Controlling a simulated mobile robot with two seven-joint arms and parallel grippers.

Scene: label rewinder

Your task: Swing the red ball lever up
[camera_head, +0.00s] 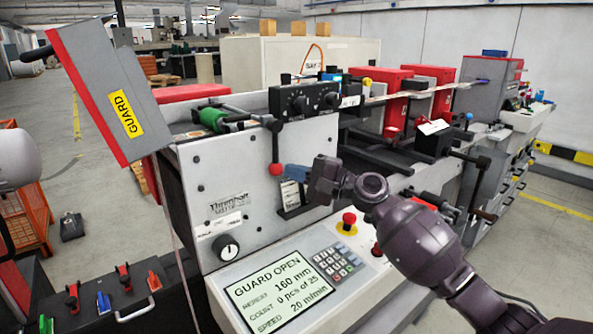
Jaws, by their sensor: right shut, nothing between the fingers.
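The red ball (275,169) is at the lower end of a thin dark lever (275,142), which hangs straight down from its pivot on the front of the grey machine panel (235,185). My right gripper (288,171) reaches in from the right, with its bluish fingertips just right of the ball. The fingers are shut and empty. I cannot tell whether they touch the ball. My left gripper is not in view.
The grey guard (108,85) stands raised at upper left. Below the lever are a screen reading GUARD OPEN (275,292), a keypad (327,262) and a red stop button (349,219). A black knob box (305,98) sits above right.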

